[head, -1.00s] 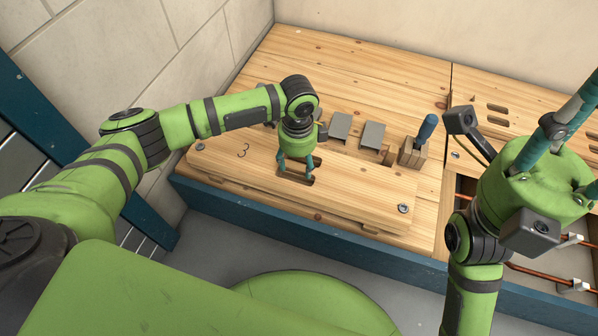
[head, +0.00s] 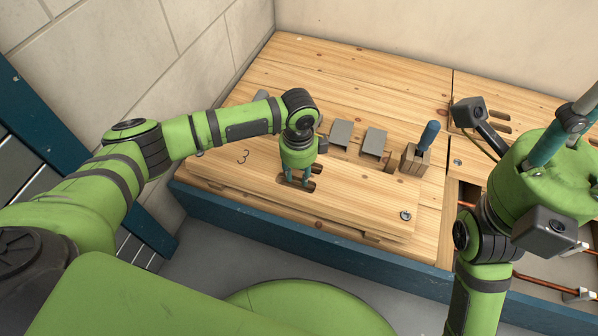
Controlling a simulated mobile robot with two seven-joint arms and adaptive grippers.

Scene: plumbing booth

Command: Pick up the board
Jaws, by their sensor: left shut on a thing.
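The board (head: 345,203) is a flat light-wood panel marked "3", lying on the bench at the front left. It has dark slots near its middle and a screw near its front right corner. My left gripper (head: 295,178) points down over the slots, its teal fingers reaching into them. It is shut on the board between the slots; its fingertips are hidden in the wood.
On the bench (head: 360,75) behind the board stand grey metal blocks (head: 340,134) and a wooden block holding a blue-handled tool (head: 430,133). At the right, an open bay shows copper pipes (head: 540,278). A blue rail (head: 300,232) runs along the bench front.

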